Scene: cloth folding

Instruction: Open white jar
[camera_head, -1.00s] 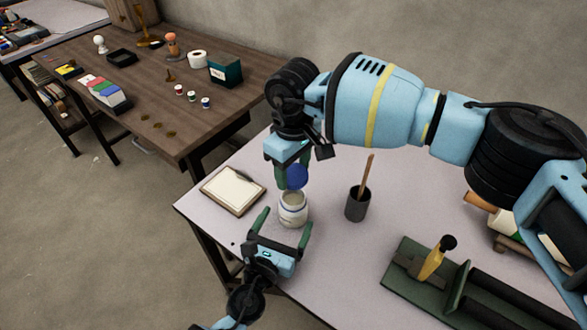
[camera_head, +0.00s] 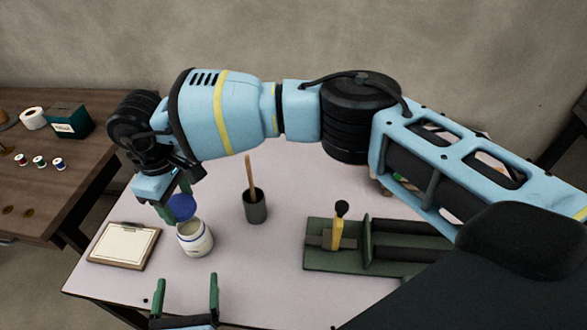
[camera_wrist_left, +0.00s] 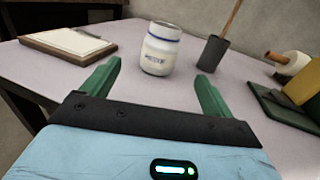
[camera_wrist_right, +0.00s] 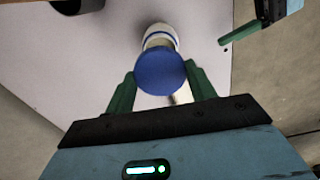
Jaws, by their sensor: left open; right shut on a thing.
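The white jar (camera_head: 195,240) stands upright and open-topped on the pale table; it shows blue bands in the left wrist view (camera_wrist_left: 160,50). Its blue lid (camera_head: 182,207) is off the jar, held just above and to the left of its mouth. My right gripper (camera_head: 178,200) is shut on the lid, which also shows between its fingers in the right wrist view (camera_wrist_right: 160,72). My left gripper (camera_head: 186,290) is open and empty, in front of the jar and apart from it, its fingers pointing toward it.
A clipboard (camera_head: 123,245) lies left of the jar. A dark cup (camera_head: 255,208) with a stick stands to its right. A green fixture with a yellow handle (camera_head: 337,233) sits farther right. A wooden table (camera_head: 60,180) is at the left. The tabletop between cup and fixture is clear.

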